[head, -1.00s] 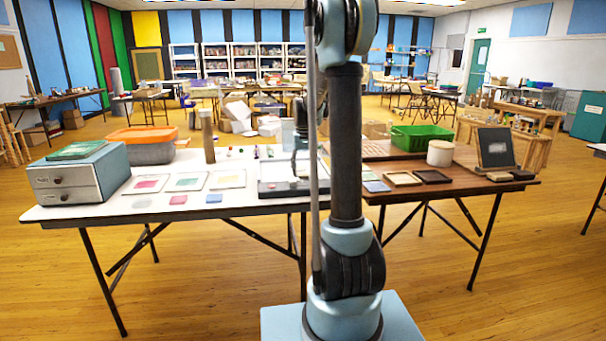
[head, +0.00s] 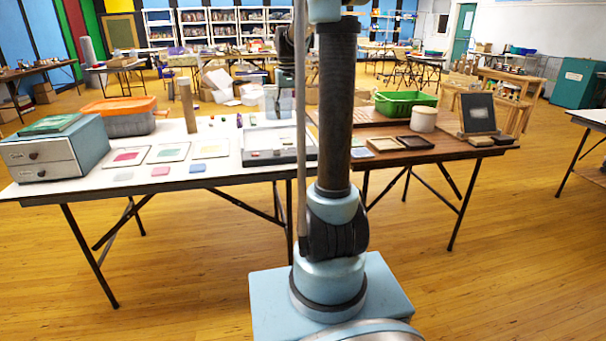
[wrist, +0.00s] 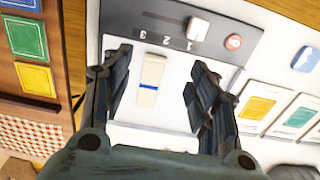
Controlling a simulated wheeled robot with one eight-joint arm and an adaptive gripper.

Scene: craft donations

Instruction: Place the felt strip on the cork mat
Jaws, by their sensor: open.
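A cream strip with a blue band (wrist: 151,80) lies on the pale face of a grey device (wrist: 182,45) marked 1, 2, 3. It is the only strip I can make out, but its felt is not certain. My gripper (wrist: 157,72) is open, with one finger on either side of the strip and clear gaps between. I cannot tell its height above the strip. I cannot pick out a cork mat for certain in either view.
The device has a slider knob (wrist: 198,29) and a red button (wrist: 233,41). Framed cards (head: 168,153) lie left of it on the white table. The brown table (head: 456,146) holds small trays (head: 415,142), a white canister (head: 423,120) and a green basket (head: 405,103).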

